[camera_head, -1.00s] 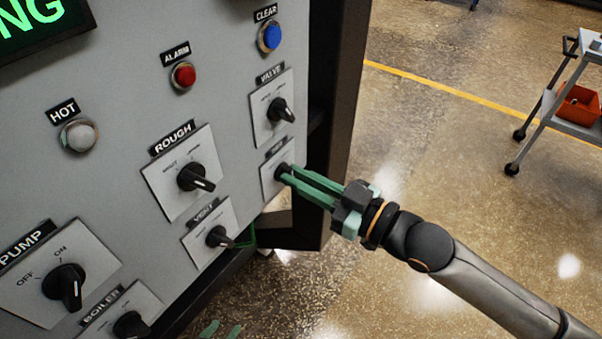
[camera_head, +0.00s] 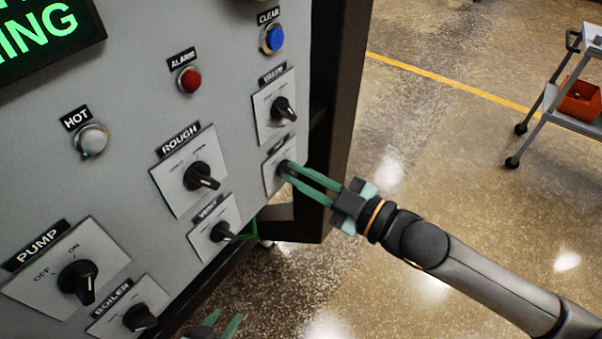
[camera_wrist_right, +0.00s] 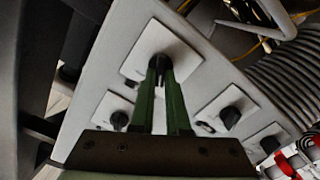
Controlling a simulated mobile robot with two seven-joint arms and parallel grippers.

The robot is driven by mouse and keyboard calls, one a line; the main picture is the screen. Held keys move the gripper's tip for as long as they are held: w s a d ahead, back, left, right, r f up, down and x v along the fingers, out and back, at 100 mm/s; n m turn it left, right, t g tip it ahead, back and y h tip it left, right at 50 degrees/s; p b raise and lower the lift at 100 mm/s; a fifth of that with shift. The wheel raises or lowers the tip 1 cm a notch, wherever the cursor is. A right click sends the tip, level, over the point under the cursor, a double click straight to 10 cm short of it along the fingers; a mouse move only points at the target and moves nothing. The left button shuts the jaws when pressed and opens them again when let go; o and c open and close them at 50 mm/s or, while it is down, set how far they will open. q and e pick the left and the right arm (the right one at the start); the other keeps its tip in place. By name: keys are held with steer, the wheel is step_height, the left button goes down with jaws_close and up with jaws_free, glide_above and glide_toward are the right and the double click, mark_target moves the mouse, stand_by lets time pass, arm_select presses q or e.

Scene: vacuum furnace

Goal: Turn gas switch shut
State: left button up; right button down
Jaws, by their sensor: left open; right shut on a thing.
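The gas switch (camera_head: 284,167) is a small black knob on a pale plate, low on the panel's right side under the VALVE switch. Its label is too small to read clearly. My right gripper (camera_head: 291,171) is shut on this knob with its long green fingers, reaching in from the right. In the right wrist view the knob (camera_wrist_right: 158,60) sits between the tips of my right gripper (camera_wrist_right: 161,68), which hide part of it. The green fingers of my left gripper (camera_head: 222,326) show at the bottom edge, apart and empty, clear of the panel switches.
Close around are the VALVE knob (camera_head: 283,109), VENT knob (camera_head: 221,232) and ROUGH knob (camera_head: 200,176). PUMP (camera_head: 77,279) and BOILER (camera_head: 139,317) knobs are lower left. Open floor (camera_head: 450,190) lies to the right, with a cart (camera_head: 560,110) farther off.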

steer(key=c, duration=0.9)
jaws_free()
steer(key=shift+s+d+f, duration=0.1)
steer(key=shift+s+d, duration=0.25)
steer(key=shift+d, duration=0.15)
steer(key=b+v, duration=0.2)
steer(key=v, duration=0.9)
steer(key=shift+s+d, duration=0.1)
